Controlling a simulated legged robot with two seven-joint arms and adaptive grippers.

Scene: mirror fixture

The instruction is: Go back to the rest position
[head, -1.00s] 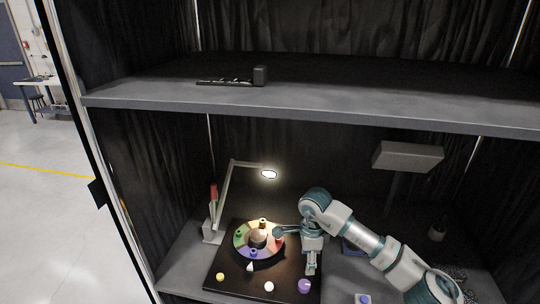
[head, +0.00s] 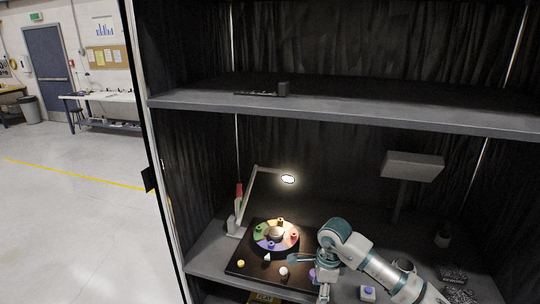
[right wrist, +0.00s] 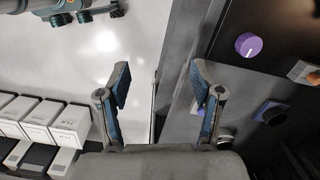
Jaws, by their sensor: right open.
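My right gripper (right wrist: 160,88) is open in the right wrist view, its two fingers apart with nothing between them. Pale floor and the shelf's grey edge lie behind it. In the head view my right arm comes in from the lower right, and its gripper (head: 324,291) points down at the front of the lower shelf, right of the black board (head: 243,277). Its fingertips are cut off or too small to read there. My left gripper does not show in the head view.
A lit lamp (head: 288,179) leans over a colour-segmented wheel (head: 262,233) on the board. A yellow ball (head: 241,264) and a white ball (head: 283,271) lie in front. The upper shelf (head: 350,113) spans above. A purple knob (right wrist: 248,45) is right of the gripper. Open floor (head: 80,220) lies left.

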